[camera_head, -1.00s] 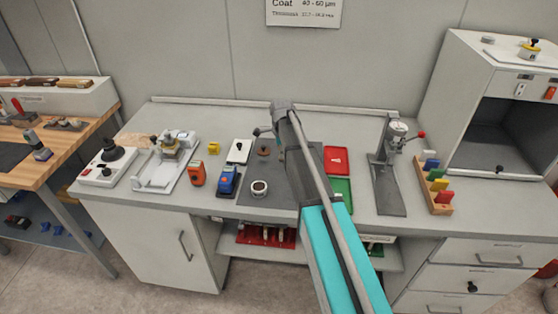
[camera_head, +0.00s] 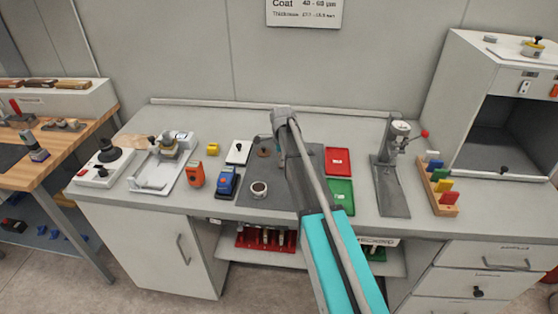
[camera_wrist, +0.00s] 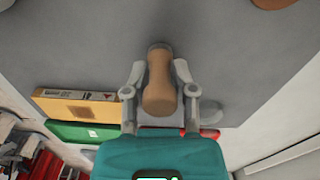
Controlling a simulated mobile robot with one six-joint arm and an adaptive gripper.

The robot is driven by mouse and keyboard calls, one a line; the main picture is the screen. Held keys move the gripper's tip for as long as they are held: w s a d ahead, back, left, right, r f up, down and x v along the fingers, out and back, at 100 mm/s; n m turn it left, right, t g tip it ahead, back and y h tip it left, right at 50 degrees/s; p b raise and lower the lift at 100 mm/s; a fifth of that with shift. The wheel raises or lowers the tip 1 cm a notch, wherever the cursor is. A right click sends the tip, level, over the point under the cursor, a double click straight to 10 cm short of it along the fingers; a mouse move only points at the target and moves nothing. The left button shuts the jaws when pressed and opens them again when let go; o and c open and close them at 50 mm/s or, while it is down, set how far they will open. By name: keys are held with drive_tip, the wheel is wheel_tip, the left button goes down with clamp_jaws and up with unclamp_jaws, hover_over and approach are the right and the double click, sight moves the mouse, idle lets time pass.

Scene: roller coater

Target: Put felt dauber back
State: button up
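In the wrist view, my gripper (camera_wrist: 160,74) has its two fingers on either side of a tan, wood-coloured handle (camera_wrist: 159,92), which I take to be the felt dauber. The fingers appear closed on the handle's sides. Its far end meets a pale round part against the grey surface; whether it touches that surface I cannot tell. In the head view, my arm hides most of the gripper and the dauber. A small dark cup with a pale rim (camera_head: 259,188) stands on the grey mat (camera_head: 250,200), and a small brown round piece (camera_head: 263,153) lies farther back.
Red (camera_head: 338,160) and green (camera_head: 340,190) trays lie right of the mat. A lever stand (camera_head: 390,175) and a rack of coloured blocks (camera_head: 438,188) stand farther right. A blue device (camera_head: 226,182), an orange meter (camera_head: 196,174) and a white machine (camera_head: 163,172) stand left.

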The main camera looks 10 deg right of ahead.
drive_tip(key=o, duration=0.4)
drive_tip(key=shift+r, duration=0.15)
wheel_tip(320, 180, up, 12)
drive_tip(key=p, duration=1.2)
idle(0.8)
drive_tip(key=shift+s, duration=0.1)
